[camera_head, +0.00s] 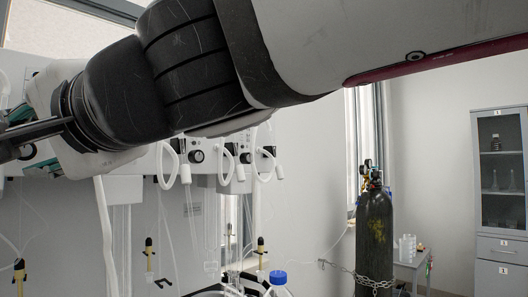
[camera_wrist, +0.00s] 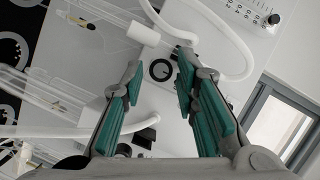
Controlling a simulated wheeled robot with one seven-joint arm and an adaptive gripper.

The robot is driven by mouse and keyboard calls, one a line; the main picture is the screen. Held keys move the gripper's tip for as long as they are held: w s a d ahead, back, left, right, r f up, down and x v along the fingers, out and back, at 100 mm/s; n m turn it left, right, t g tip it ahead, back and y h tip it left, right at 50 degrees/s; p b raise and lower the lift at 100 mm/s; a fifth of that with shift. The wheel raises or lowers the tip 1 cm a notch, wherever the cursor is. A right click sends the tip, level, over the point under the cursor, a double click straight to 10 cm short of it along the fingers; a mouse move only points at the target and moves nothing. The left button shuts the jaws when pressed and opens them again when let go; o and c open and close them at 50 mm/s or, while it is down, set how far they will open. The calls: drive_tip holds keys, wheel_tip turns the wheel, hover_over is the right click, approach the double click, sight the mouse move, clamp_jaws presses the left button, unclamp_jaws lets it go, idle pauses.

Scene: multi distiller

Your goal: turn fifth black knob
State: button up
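My gripper (camera_wrist: 162,68) is open, with its teal-padded fingers spread in the wrist view. A round black knob (camera_wrist: 160,70) with a white mark shows on the white panel between the fingertips. I see a gap on both sides of it and cannot tell how far ahead it is. In the head view my arm covers the left part of the distiller panel. Two black knobs show there, one (camera_head: 196,156) just below my arm and one (camera_head: 245,158) farther right. I cannot tell which knob is the fifth. Only part of my gripper (camera_head: 18,138) shows at the left edge.
White hoses (camera_wrist: 235,45) loop close to the fingers, and a glass tube assembly (camera_wrist: 50,95) lies to the left. A dark gas cylinder (camera_head: 374,240) with a chain stands right of the distiller. A grey cabinet (camera_head: 500,210) stands at the far right.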

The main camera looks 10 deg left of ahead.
idle(0.3)
drive_tip(key=v, duration=1.2)
drive_tip(key=w+d+f+t+h+p, duration=0.1)
drive_tip(key=w+d+f+h+p, duration=0.2)
drive_tip(key=d+f, duration=0.45)
drive_tip(key=w+d+f+t+h+p, duration=0.1)
drive_tip(key=d+f+h+p, duration=0.2)
drive_tip(key=d+f+h, duration=0.4)
drive_tip(key=s+d+f+g+h+p, duration=0.1)
drive_tip(key=s+d+f, duration=0.3)
drive_tip(key=d, duration=0.6)
drive_tip(key=s+d+f+m+g+h+p, duration=0.1)
drive_tip(key=s+d+f+h+p, duration=0.2)
drive_tip(key=d+f, duration=0.3)
drive_tip(key=d+h, duration=0.1)
drive_tip(key=d, duration=0.3)
drive_tip(key=shift+s+d+f+g+p, duration=0.2)
drive_tip(key=shift+s+d+g+p, duration=0.15)
drive_tip(key=shift+g, duration=0.05)
